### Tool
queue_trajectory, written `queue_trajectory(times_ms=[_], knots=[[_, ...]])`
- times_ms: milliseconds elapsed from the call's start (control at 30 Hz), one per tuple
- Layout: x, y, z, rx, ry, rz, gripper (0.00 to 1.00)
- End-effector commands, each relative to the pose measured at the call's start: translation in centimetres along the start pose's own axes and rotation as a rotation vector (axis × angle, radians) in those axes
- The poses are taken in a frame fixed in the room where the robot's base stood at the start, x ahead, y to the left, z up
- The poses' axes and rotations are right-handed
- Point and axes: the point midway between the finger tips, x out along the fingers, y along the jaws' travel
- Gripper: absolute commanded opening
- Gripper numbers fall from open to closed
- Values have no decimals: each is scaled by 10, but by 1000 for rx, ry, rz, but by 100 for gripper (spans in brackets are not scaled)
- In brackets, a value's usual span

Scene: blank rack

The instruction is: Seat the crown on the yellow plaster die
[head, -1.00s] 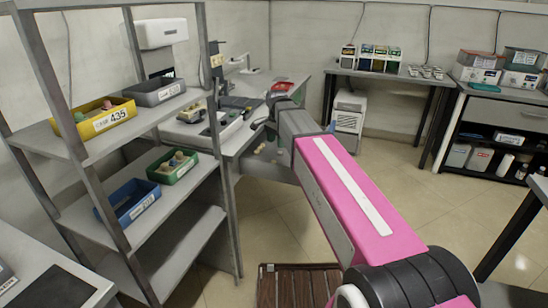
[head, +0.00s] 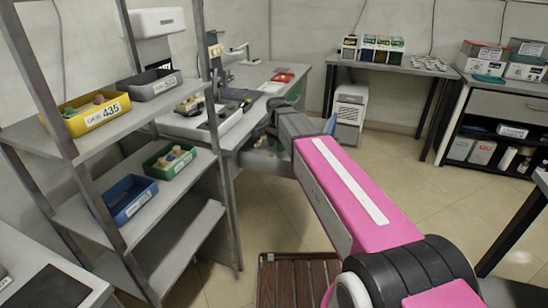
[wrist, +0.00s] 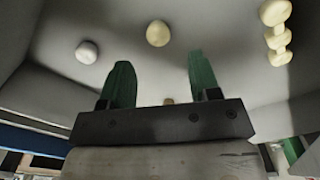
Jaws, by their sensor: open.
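My gripper (wrist: 153,78) is open, its two green fingers apart with nothing seen between their tips. In the wrist view, a yellowish cream rounded piece (wrist: 158,33) lies beyond the fingers, between their lines; it may be the yellow plaster die. A paler rounded piece (wrist: 86,52) lies to the left, and a knobbly cream row of lumps (wrist: 276,32) to the right. A small cream bit (wrist: 168,101) shows just above the gripper's body. I cannot tell which piece is the crown. In the head view my wrist is at the workbench's front edge and the gripper is hard to make out.
A metal rack at left holds a yellow bin (head: 97,113) marked 435, a grey bin (head: 152,84), a green bin (head: 170,160) and a blue bin (head: 127,200). Floor (head: 270,215) is open between rack and arm.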

Motion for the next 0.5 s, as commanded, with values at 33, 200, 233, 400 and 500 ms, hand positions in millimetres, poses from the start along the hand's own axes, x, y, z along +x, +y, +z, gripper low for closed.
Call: queue_trajectory(times_ms=[33,200,233,400,500], knots=[[7,0,0,0,-1,2,57],[30,-1,0,0,-1,2,57],[33,-1,0,0,-1,2,57],[40,-1,0,0,0,0,57],[40,-1,0,0,0,0,57]])
